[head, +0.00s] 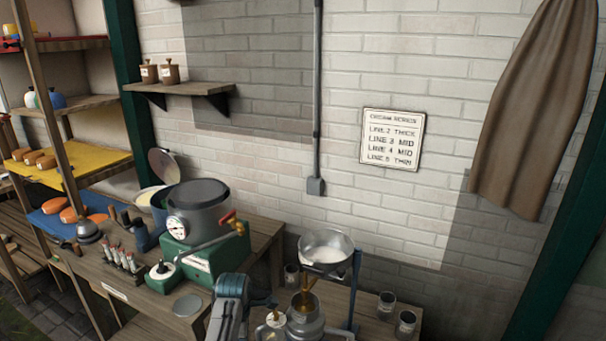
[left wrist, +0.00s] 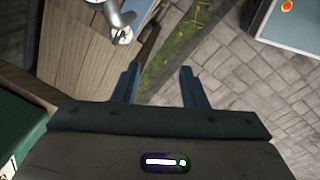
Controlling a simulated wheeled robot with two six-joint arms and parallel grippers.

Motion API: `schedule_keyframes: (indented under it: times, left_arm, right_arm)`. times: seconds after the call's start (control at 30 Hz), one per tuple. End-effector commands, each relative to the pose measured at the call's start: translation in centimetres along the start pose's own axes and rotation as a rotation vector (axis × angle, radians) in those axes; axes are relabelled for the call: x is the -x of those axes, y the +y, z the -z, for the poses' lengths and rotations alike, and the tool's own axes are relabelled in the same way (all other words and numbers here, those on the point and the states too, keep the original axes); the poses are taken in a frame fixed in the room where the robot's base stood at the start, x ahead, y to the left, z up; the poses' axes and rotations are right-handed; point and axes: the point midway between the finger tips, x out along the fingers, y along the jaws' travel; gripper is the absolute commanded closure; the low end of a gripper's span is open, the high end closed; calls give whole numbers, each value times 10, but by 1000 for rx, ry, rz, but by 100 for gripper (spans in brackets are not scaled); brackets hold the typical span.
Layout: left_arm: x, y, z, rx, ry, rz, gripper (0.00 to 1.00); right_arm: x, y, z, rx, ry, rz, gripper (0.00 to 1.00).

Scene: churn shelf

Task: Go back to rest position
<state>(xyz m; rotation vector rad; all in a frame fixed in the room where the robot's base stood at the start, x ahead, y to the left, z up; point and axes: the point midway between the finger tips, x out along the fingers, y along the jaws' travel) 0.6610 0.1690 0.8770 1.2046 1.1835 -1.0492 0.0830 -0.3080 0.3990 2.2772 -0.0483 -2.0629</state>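My left gripper (left wrist: 160,77) shows in the left wrist view. Its two dark blue-grey fingers are apart, with nothing between them. Behind the fingers lie grass and grey paving, near the edge of a wooden bench (left wrist: 75,50). In the head view a blue-grey piece at the bottom centre looks like one of my arm links, with no fingertips visible there. My right gripper is in neither view.
A green machine (head: 205,262) with a grey pot stands on the bench. Right of it are a metal bowl (head: 327,240) with white contents, a metal can (head: 305,325) and glass jars (head: 386,304). A wall sign (head: 391,140) hangs behind. Shelves stand left.

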Motion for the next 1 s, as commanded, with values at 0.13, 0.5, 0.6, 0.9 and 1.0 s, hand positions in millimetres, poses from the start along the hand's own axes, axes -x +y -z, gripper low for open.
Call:
schedule_keyframes:
  times: [0.13,0.5,0.6,0.9,1.0]
  left_arm:
    - [-28,-63,37,-234,11,-27,61]
    - [-30,-220,107,-905,92,-89,61]
    - [-16,-260,119,-1092,119,-98,61]
    - [21,-327,132,-1452,170,-115,61]
    - [32,-342,134,-1537,183,-120,61]
  right_arm:
    - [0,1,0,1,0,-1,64]
    - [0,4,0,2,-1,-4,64]
    - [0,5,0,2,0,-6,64]
    - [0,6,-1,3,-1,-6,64]
    - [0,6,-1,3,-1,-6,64]
